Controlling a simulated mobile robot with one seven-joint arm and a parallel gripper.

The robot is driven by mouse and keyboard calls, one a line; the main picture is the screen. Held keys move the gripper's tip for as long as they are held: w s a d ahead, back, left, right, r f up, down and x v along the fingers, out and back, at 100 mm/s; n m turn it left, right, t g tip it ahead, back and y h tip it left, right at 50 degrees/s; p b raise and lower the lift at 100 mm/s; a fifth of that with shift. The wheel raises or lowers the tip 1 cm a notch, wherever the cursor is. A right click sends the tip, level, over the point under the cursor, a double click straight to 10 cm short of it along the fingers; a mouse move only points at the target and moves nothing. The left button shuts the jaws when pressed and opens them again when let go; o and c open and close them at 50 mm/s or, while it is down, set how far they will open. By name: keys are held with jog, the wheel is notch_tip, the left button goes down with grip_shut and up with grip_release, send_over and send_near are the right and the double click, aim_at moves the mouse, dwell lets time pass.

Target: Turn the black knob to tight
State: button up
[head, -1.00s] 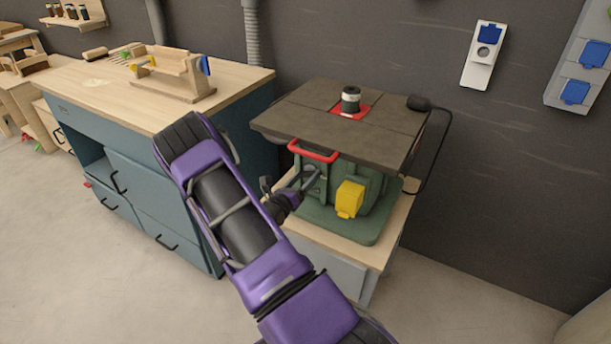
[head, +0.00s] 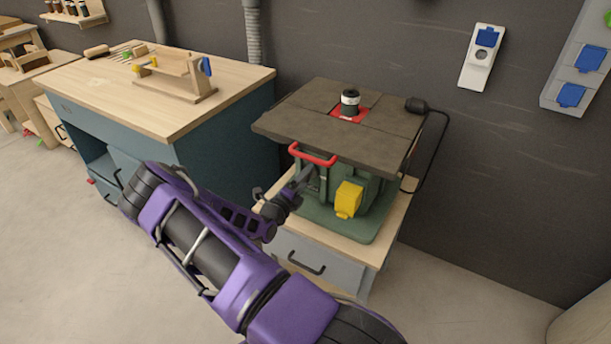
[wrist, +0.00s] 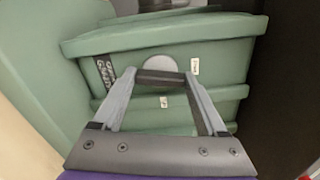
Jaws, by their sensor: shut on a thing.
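The black knob (wrist: 160,77) shows in the wrist view as a dark bar lying level across the picture, in front of a round grey plate on a green housing (wrist: 120,70). My gripper (wrist: 160,80) is shut on it, with one finger at each end. Small white labels (wrist: 194,66) sit to the right of the knob and below it; a dark label with lettering (wrist: 105,70) is to its left. I cannot read them. In the head view my gripper (head: 309,174) reaches the front of the green machine (head: 325,213), below its dark top; the knob is hidden there.
A red handle (head: 312,156) curves along the machine's front edge, just above my gripper. A yellow box (head: 348,199) sticks out right of it. The machine stands on a wooden-topped cabinet (head: 315,260). A teal workbench (head: 225,145) is on the left. Open floor lies at front right.

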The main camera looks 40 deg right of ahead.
jog(key=shift+n, duration=1.2)
jog(key=o, duration=1.3)
jog(key=shift+a+p, duration=0.1)
jog(key=shift+p, duration=0.2)
jog(key=v, duration=1.7)
jog(key=shift+p, duration=0.35)
jog(key=shift+s+a, duration=0.1)
